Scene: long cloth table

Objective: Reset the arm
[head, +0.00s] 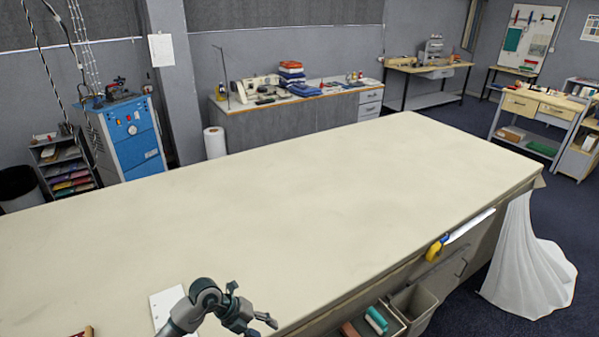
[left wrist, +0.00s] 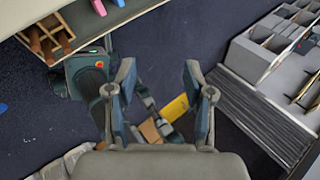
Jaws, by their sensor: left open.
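My left arm comes in at the bottom of the head view, over the front edge of the long table (head: 290,200). My left gripper (head: 252,308) is at its end, with its fingers apart and nothing between them. The left wrist view also shows my left gripper (left wrist: 158,75), open and empty, with dark floor and clutter behind the fingers. My right gripper is in neither view.
The tabletop is mostly bare. A white sheet (head: 165,303) lies beside my left arm. Open bins (head: 412,306) and a yellow tool (head: 436,249) are at the front side. White cloth (head: 528,265) hangs at the right end. A grey compartment unit (left wrist: 250,58) stands right in the wrist view.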

